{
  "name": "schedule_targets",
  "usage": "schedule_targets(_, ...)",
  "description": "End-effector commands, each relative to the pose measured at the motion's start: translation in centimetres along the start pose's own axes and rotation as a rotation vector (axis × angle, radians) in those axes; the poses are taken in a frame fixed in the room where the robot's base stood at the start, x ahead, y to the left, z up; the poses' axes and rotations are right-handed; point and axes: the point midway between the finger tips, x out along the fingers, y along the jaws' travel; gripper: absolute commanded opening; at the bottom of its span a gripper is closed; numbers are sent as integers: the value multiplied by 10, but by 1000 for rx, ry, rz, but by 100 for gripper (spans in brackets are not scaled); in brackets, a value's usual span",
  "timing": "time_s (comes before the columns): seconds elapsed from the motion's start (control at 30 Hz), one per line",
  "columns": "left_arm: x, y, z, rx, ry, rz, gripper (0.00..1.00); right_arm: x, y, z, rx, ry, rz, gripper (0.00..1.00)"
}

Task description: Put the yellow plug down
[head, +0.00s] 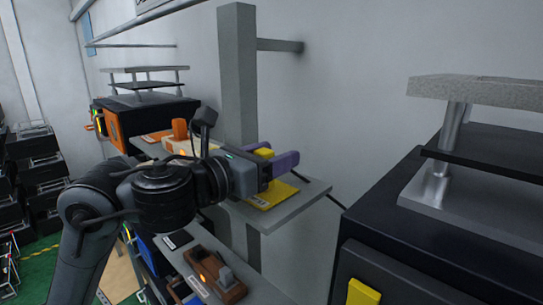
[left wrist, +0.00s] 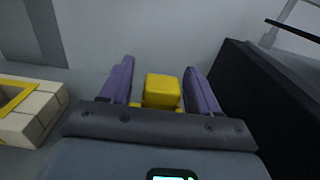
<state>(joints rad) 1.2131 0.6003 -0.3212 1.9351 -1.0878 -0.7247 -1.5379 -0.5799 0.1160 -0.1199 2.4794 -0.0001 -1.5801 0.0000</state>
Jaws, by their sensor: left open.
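The yellow plug (head: 263,153) is over the grey shelf, partly hidden by my left gripper; it also shows in the left wrist view (left wrist: 162,90). My left gripper (head: 284,164) is open, with its purple fingers on either side of the plug. In the left wrist view, a gap shows between the left finger and the plug, while the right finger looks very close to it. A flat yellow pad (head: 277,195) lies on the shelf (head: 303,201) below the fingers. I cannot tell whether the plug's base touches the pad. My right gripper is not in view.
A grey post (head: 238,70) stands behind the shelf. A large black machine (head: 390,205) with a yellow part (head: 362,292) is at the right. A brown fixture (head: 215,274) is on a lower shelf. A pale block with a yellow frame (left wrist: 22,112) is left of the fingers.

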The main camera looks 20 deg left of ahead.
Motion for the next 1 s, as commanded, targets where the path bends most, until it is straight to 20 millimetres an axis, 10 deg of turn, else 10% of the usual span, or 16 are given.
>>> schedule_targets(0.27, -3, 0, 4, 1, -1, 0, 61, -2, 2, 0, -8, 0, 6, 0)
schedule_targets(1.0, -114, 0, 3, 2, -3, 1, 61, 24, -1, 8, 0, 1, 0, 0)
